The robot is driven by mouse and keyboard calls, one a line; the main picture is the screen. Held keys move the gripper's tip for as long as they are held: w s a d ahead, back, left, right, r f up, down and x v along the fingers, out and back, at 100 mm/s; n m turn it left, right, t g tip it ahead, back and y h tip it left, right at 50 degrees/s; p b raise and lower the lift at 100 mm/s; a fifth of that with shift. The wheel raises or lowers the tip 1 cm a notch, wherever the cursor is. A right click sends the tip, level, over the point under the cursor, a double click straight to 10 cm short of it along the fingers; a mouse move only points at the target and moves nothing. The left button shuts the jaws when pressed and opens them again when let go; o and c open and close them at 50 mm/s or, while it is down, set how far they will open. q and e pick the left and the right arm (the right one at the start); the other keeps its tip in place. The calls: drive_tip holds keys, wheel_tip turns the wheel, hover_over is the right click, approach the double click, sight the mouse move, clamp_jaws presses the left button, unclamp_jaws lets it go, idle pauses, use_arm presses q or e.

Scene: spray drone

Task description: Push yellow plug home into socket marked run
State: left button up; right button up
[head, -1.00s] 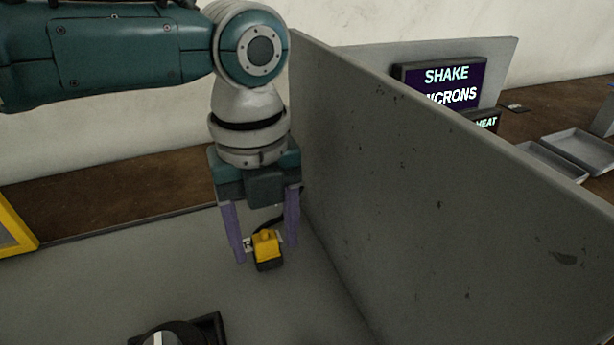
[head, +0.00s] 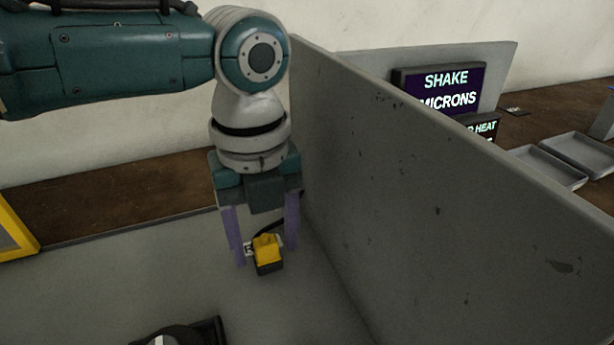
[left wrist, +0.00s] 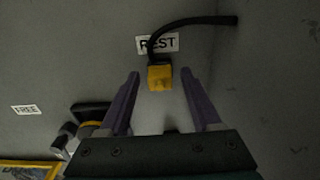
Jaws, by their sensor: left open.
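The yellow plug (head: 267,247) sits on a dark base on the grey panel floor, with a black cable behind it. In the left wrist view the plug (left wrist: 159,77) lies just beyond and between the fingertips, beside a label reading REST (left wrist: 157,43). My left gripper (head: 265,258) is open, pointing down, with one purple finger on each side of the plug; in the left wrist view the gripper (left wrist: 160,74) shows no finger clearly touching it. My right gripper is not in view. No socket marked run can be seen.
A tall grey partition (head: 440,200) stands close to the right of my left gripper. A dark knob-like part (head: 180,335) is at the bottom. Trays (head: 545,165) and lit signs (head: 445,90) lie beyond the partition.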

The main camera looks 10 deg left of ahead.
sight(266, 241)
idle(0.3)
use_arm(q)
clamp_jaws()
idle(0.4)
idle(0.6)
drive_tip(key=shift+r, duration=0.1)
drive_tip(key=shift+r+p, duration=2.95)
drive_tip(key=shift+p, duration=0.15)
